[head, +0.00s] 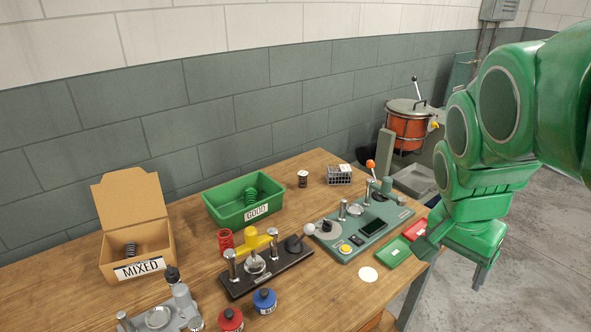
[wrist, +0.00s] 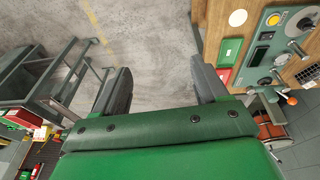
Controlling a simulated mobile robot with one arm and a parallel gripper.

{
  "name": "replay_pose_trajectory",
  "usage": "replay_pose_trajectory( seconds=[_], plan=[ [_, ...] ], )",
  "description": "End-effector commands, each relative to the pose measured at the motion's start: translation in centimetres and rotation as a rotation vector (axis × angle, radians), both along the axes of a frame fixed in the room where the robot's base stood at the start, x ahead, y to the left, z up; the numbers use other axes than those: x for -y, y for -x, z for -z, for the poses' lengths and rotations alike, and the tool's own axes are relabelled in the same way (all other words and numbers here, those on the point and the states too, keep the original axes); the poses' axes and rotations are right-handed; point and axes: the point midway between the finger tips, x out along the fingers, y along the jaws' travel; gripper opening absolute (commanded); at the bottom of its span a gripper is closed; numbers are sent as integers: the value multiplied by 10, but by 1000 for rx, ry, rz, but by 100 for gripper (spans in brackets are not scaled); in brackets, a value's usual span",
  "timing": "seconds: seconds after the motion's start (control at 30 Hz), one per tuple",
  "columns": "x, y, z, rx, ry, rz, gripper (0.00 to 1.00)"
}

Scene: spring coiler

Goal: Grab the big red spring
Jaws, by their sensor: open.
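A big red spring (head: 225,240) stands upright on the wooden table, behind the yellow-handled press and in front of the green bin. My gripper (head: 481,284) hangs at the right, off the table's right edge and far from the spring. In the wrist view my gripper (wrist: 164,88) has its two dark fingers wide apart with nothing between them, over the bare floor. The red spring does not show in the wrist view.
The black-based yellow press (head: 268,270), teal tester (head: 345,239) and red bottle (head: 231,320) and blue bottle (head: 265,301) crowd the table. A dark spring (head: 303,179) stands behind.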

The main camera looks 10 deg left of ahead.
Motion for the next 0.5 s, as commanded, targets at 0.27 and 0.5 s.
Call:
replay_pose_trajectory(
  seconds=[0.27,0.5],
  plan=[
    [23,-73,-49,231,27,364,73],
    [32,-118,-76,368,39,561,73]
  ],
)
